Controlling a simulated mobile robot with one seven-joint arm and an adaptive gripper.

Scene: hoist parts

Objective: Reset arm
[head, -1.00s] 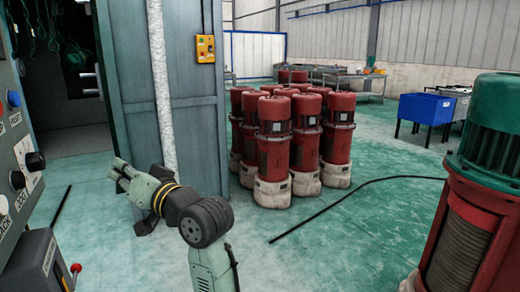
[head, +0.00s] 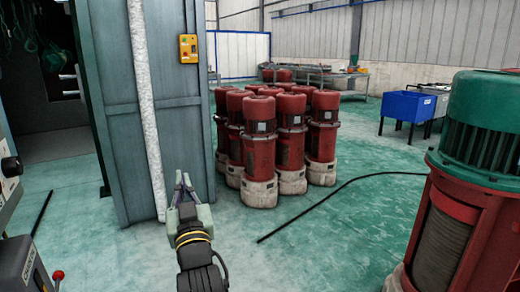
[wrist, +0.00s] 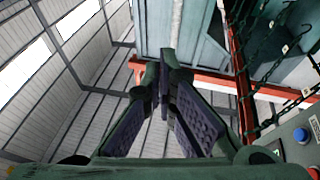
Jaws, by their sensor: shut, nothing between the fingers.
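My gripper (head: 182,182) shows in the lower middle of the head view, pointing away from me in front of the grey-blue cabinet. In the wrist view my gripper (wrist: 163,70) has its two dark padded fingers meeting at the tips. It is shut and holds nothing. Beyond the fingers the wrist view shows the building's wall and roof panels and an orange-red beam (wrist: 210,82).
The cabinet (head: 115,100) with a yellow button box (head: 188,48) stands just beyond my gripper. Several red hoist motors (head: 258,150) stand right of it. A large green-topped red motor (head: 450,210) is at right. A black cable (head: 330,195) crosses the open floor.

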